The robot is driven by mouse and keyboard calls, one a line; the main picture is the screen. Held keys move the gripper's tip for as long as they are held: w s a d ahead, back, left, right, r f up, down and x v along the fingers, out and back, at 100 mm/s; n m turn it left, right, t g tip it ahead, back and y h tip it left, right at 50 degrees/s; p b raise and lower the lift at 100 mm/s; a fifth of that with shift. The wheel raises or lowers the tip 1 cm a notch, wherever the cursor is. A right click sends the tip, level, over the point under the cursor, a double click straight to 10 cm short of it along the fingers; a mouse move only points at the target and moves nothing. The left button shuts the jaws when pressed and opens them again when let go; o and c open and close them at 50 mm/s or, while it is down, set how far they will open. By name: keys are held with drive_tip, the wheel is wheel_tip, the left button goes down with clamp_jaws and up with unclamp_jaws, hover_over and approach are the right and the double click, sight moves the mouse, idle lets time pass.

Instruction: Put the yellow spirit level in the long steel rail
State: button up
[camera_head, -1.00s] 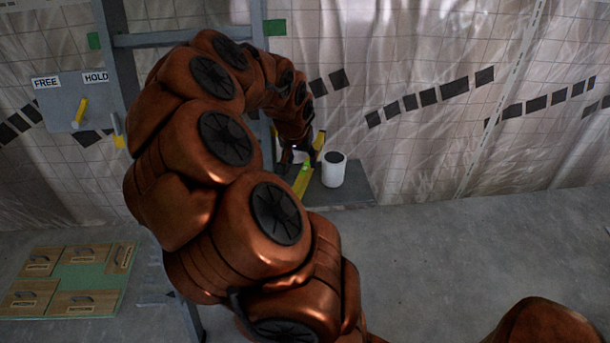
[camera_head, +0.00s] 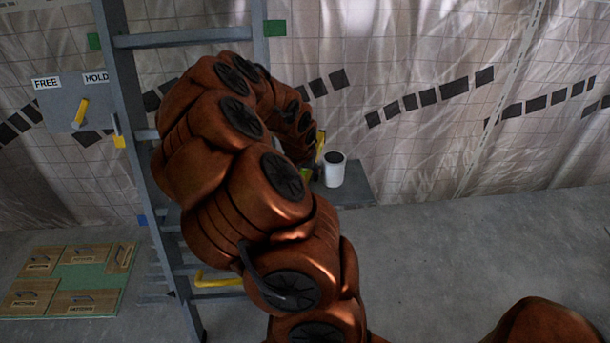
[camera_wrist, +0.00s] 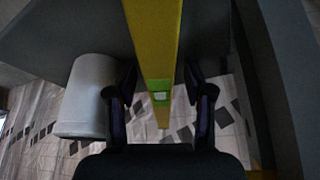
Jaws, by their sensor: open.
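The yellow spirit level (camera_wrist: 155,40) runs down the middle of the wrist view, with a green vial window near its far part. My gripper (camera_wrist: 160,98) is open, with one finger on each side of the level and a visible gap on both sides. I cannot tell which part is the long steel rail.
A white can (camera_head: 334,170) stands on the shelf close to the level; it also shows left of the fingers in the wrist view (camera_wrist: 85,95). A grey ladder-like frame (camera_head: 130,95) stands left of the shelf. Wooden panels (camera_head: 70,280) lie on the floor at left.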

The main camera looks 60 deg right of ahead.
drive_tip(key=shift+c, duration=0.4)
clamp_jaws()
drive_tip(key=shift+r, duration=0.15)
wheel_tip(320, 180, up, 18)
idle(0.7)
